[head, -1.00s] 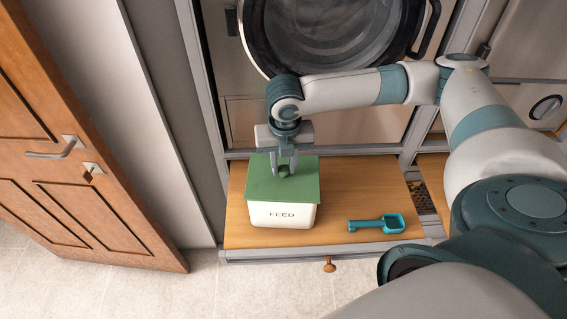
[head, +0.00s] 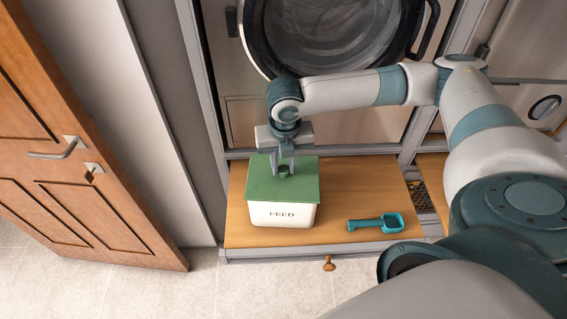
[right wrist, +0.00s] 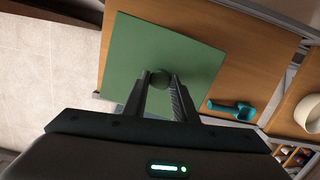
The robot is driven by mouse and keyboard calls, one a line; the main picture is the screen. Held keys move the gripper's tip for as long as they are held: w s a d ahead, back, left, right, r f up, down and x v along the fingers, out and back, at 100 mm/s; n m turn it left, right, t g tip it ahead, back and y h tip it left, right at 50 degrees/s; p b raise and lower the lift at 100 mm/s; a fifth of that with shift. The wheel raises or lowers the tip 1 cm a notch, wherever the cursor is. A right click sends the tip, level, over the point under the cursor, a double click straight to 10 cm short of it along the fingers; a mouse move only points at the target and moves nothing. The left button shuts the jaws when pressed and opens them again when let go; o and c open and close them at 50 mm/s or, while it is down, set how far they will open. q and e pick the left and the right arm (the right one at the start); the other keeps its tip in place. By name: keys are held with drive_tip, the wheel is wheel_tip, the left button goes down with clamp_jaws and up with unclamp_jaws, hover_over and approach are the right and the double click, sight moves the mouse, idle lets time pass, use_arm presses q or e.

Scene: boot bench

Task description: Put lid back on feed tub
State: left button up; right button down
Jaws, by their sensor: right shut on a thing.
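The cream feed tub (head: 283,216), marked FEED, stands on the left part of the wooden bench top. Its square green lid (head: 302,188) lies over the top of the tub and looks level and lined up with it. My right gripper (head: 284,167) is above the lid, pointing down, with its fingers on the dark green knob. In the right wrist view the knob is between the fingertips (right wrist: 160,78) and the lid (right wrist: 132,52) spreads out beneath. Whether the lid is fully seated cannot be told. My left gripper is out of view.
A teal scoop (head: 378,223) lies on the bench top (head: 340,190) right of the tub. A round-doored appliance (head: 330,40) stands behind the bench. A wooden door (head: 80,170) stands at left. The bench between tub and scoop is clear.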

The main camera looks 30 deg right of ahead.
idle(0.3)
idle(0.4)
drive_tip(key=c, duration=0.9)
unclamp_jaws()
drive_tip(key=shift+r, duration=0.15)
drive_tip(key=shift+r+p, duration=3.4)
drive_tip(key=shift+p, duration=0.95)
clamp_jaws()
